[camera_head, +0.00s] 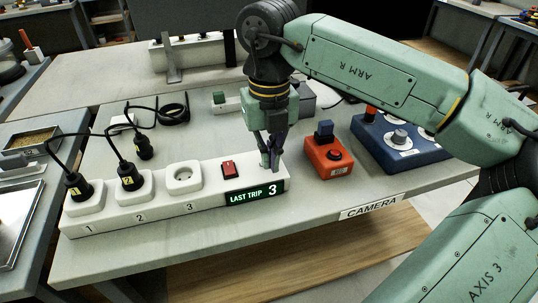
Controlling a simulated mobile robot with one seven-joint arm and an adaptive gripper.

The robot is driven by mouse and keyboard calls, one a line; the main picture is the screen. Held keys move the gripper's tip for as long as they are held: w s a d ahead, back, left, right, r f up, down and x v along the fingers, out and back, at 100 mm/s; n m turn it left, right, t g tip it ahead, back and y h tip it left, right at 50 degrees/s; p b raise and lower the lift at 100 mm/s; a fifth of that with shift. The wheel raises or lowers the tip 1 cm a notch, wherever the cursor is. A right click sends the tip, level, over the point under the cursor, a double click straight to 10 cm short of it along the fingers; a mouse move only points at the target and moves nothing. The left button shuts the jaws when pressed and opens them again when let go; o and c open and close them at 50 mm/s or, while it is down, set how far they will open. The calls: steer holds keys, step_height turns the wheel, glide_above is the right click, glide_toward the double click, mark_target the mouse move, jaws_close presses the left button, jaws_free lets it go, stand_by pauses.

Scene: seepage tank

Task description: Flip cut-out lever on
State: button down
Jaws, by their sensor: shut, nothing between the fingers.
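A white power strip (142,206) lies along the front of the table, with sockets marked 1, 2 and 3. Its right part has a red switch (228,170) and a green-lit display (253,193) reading "LAST TRIP 3". My gripper (270,163) points down at the strip's right end, just behind the display. Its dark fingers are together with nothing held. A small pale piece shows beside the fingertips, perhaps the cut-out lever; the fingers hide most of that spot, so I cannot tell its position or whether they touch it.
Black plugs sit in socket 1 (78,187) and socket 2 (130,176); socket 3 (184,178) is empty. A loose black plug (143,147) lies behind. An orange box (328,158) and a blue panel with dials (420,152) stand right of my gripper.

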steer(key=shift+w+a, duration=0.15)
steer(key=shift+w, duration=0.35)
step_height(320, 180, up, 7)
steer(key=p, duration=0.4)
steer(key=shift+s, duration=0.3)
stand_by(0.4)
